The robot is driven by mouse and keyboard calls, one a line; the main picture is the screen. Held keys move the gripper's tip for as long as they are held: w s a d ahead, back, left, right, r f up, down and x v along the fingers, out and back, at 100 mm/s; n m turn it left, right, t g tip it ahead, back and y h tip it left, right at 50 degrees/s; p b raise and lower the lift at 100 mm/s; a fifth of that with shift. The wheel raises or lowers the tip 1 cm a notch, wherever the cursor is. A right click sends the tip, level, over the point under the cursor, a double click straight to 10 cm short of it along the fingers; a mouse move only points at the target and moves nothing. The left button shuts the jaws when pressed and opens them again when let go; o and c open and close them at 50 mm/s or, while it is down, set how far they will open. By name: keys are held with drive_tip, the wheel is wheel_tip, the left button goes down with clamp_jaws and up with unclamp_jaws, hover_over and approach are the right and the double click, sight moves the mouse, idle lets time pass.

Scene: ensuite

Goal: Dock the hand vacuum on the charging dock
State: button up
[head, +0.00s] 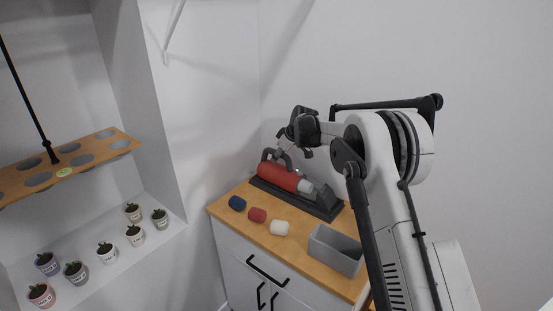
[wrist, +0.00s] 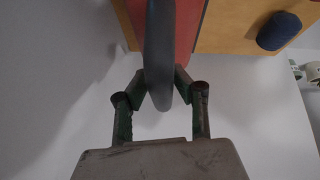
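The hand vacuum (head: 279,176) has a red body, a dark looped handle and a pale front end. It lies along the dark charging dock (head: 322,206) at the back of the wooden counter; I cannot tell whether it is seated or slightly above it. My gripper (head: 286,156) is over the vacuum's rear, at its handle. In the wrist view the dark grey handle (wrist: 158,50) passes between my fingertips (wrist: 160,88), which look closed against both its sides. The red body also shows behind it (wrist: 188,25).
On the counter (head: 300,238), a blue (head: 237,203), a red (head: 257,215) and a white roll (head: 279,228) lie in front of the dock. A grey bin (head: 336,250) stands at the right. Potted plants (head: 107,252) and a holed wooden rack (head: 75,160) are at the left.

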drive_tip(key=b+v, duration=0.1)
drive_tip(key=v, duration=1)
drive_tip(key=shift+s+d+r, duration=0.15)
drive_tip(key=s+d+r+m+t+h, duration=0.1)
drive_tip(key=s+d+r+m, duration=0.1)
drive_tip(key=s+d+r, duration=0.45)
drive_tip(key=s+d+r+m+h, duration=0.1)
drive_tip(key=s+d+r+m, duration=0.15)
drive_tip(key=s, duration=0.75)
drive_tip(key=s+d+r+m+t, duration=0.15)
drive_tip(key=s+d+r, duration=0.3)
drive_tip(key=s, duration=0.45)
drive_tip(key=s+d+f+m+h, duration=0.1)
drive_tip(key=s+d+f+m, duration=0.1)
drive_tip(key=s, duration=0.7)
drive_tip(key=s+d+f+m+h, duration=0.1)
drive_tip(key=s+d+f+m, duration=0.1)
drive_tip(key=s, duration=0.8)
drive_tip(key=s+d+f+m, duration=0.3)
drive_tip(key=s+d+f, duration=0.1)
drive_tip(key=s, duration=0.6)
drive_tip(key=shift+d+f+h, duration=0.3)
drive_tip(key=shift+d+h, duration=0.1)
drive_tip(key=shift+d, duration=0.05)
drive_tip(key=shift+t, duration=0.25)
wheel_tip(320, 180, down, 5)
drive_tip(key=b, duration=0.4)
drive_tip(key=shift+r, duration=0.25)
